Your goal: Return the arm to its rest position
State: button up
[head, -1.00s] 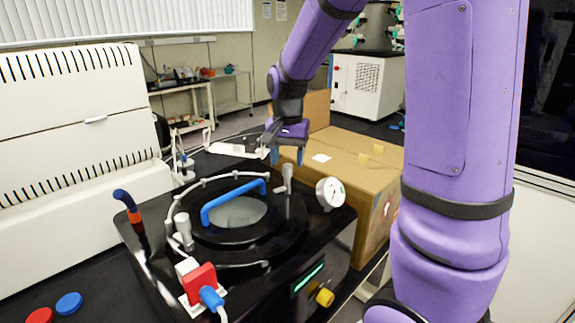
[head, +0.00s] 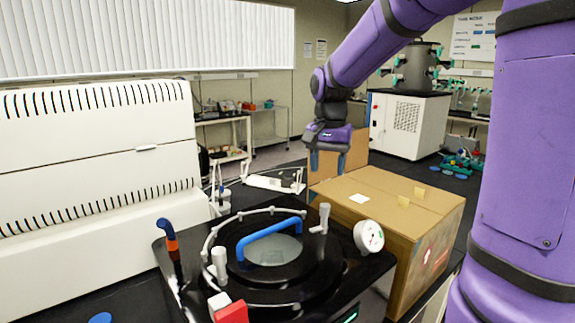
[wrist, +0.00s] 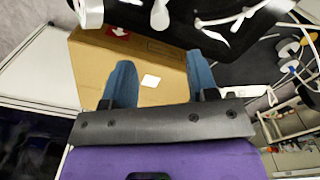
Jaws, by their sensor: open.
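My purple arm reaches in from the upper right in the head view. My gripper (head: 328,162) hangs pointing down in the air behind the freeze dryer (head: 275,262), near the left side of the cardboard box (head: 390,200). In the wrist view, the two blue fingers of my gripper (wrist: 158,80) are spread apart with nothing between them. The cardboard box also shows beyond them in the wrist view (wrist: 100,62). The freeze dryer has a round black lid with a blue handle (head: 268,232).
A pressure gauge (head: 368,236) stands at the freeze dryer's right edge. A large white machine (head: 90,190) fills the left. A white cabinet (head: 408,125) carrying a grey vessel stands at the back right. A blue cap (head: 100,318) lies at the bottom left.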

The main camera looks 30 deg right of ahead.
jog(key=s+a+r+n+t, duration=0.1)
jog(key=s+a+n, duration=0.1)
jog(key=s, duration=0.5)
jog(key=s+a+r+n+t, duration=0.1)
jog(key=s+a+n+t, duration=0.1)
jog(key=s, duration=0.5)
jog(key=s+a+r+n+t, duration=0.1)
jog(key=s+a+n+t, duration=0.1)
jog(key=s+n, duration=0.3)
jog(key=shift+s+a+r, duration=0.35)
jog(key=shift+s+a, duration=0.4)
jog(key=shift+s, duration=0.75)
